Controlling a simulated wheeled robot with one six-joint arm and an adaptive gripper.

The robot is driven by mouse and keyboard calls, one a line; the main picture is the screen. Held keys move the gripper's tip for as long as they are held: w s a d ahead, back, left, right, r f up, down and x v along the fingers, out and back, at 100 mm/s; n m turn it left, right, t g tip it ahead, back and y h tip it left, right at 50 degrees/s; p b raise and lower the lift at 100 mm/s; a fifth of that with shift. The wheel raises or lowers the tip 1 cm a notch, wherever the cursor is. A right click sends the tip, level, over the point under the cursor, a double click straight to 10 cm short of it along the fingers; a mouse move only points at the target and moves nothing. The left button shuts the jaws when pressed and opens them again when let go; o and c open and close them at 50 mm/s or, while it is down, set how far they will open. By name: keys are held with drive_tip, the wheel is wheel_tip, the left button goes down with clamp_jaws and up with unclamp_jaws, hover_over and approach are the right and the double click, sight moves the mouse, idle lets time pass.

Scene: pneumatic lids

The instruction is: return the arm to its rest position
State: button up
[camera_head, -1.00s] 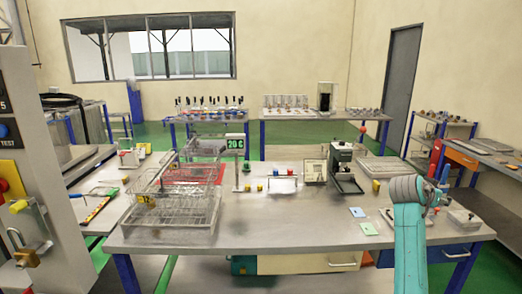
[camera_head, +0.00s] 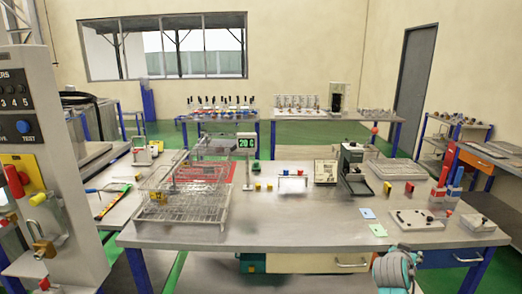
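My arm (camera_head: 395,270) shows only as a teal link with a grey ribbed joint at the bottom edge, right of centre, low in front of the metal table (camera_head: 300,235). The rest of the arm is cut off by the frame. My gripper is not in view, so I cannot see whether it holds anything.
A wire basket (camera_head: 180,207) and a green display reading 20 (camera_head: 247,146) stand on the table. A dark green machine (camera_head: 353,165) and a white plate with knobs (camera_head: 416,220) are at right. A grey control panel (camera_head: 45,140) rises at left. The front middle of the tabletop is clear.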

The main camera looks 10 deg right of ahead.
drive_tip(key=s+a+f+n+t+y, duration=0.25)
drive_tip(key=s+a+f, duration=0.35)
drive_tip(key=a+f, duration=0.35)
drive_tip(key=s+a+f+n+t+y, duration=0.2)
drive_tip(key=s+a+f+n, duration=0.1)
drive_tip(key=s+a+f, duration=0.65)
drive_tip(key=s+a+n+t+y, duration=0.2)
drive_tip(key=s+a+n+y, duration=0.1)
drive_tip(key=s+a, duration=0.95)
drive_tip(key=s+a+r+y, duration=0.1)
drive_tip(key=s+a+r, duration=0.1)
drive_tip(key=s+r, duration=0.2)
drive_tip(key=s+a+r+n+y, duration=0.1)
drive_tip(key=s+a+r, duration=0.2)
drive_tip(key=s, duration=0.7)
drive_tip(key=s+a+r+y, duration=0.2)
drive_tip(key=s+a+r, duration=0.1)
drive_tip(key=s+r, duration=0.2)
drive_tip(key=shift+s+n+t, duration=0.35)
drive_tip(key=shift+s+t, duration=0.1)
drive_tip(key=shift+s, duration=0.5)
